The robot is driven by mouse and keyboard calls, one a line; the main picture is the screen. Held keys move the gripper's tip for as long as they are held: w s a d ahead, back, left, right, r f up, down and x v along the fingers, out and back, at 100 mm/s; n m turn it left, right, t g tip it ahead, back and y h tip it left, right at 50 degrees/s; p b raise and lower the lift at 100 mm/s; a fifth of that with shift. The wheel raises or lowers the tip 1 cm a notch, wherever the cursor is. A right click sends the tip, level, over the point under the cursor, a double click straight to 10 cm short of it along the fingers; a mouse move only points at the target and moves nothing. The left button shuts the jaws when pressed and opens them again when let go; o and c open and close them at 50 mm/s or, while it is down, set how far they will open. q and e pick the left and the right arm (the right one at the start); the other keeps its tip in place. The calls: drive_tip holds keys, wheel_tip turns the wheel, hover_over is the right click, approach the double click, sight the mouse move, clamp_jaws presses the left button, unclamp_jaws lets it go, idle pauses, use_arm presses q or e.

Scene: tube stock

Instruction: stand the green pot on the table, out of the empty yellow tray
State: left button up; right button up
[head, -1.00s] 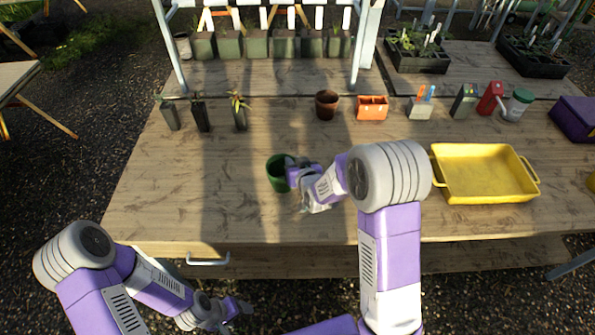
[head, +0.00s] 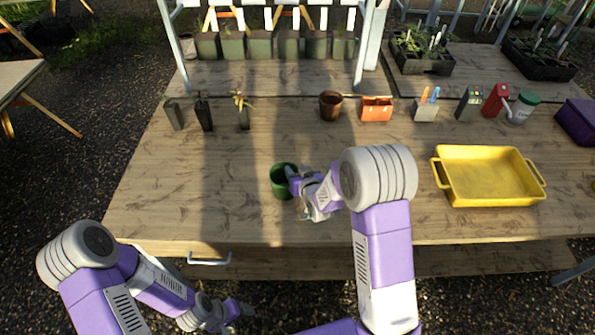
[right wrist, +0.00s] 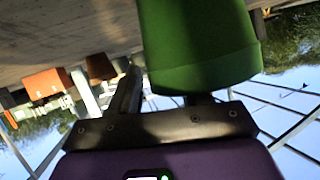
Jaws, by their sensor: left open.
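The green pot (head: 281,184) is upright over the bare middle of the table (head: 200,215), well left of the yellow tray (head: 487,202). I cannot tell whether its base touches the wood. The yellow tray is empty. My right gripper (head: 292,174) is at the pot's right rim, shut on its wall. In the right wrist view, the green pot (right wrist: 200,45) fills the upper middle; one finger shows beside its wall, the other is mostly hidden behind the rim. My left gripper (head: 240,307) is open and empty, low in front of the table's front edge.
Behind the pot stand a brown pot (head: 330,106), an orange box (head: 376,109) and several small plant pots (head: 204,113). A purple box (head: 577,120) is at the far right. The table around the green pot is clear.

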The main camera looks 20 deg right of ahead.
drive_tip(key=shift+r, duration=0.2)
drive_tip(key=p+v, duration=0.1)
drive_tip(key=v, duration=1.1)
drive_tip(key=shift+f, duration=0.1)
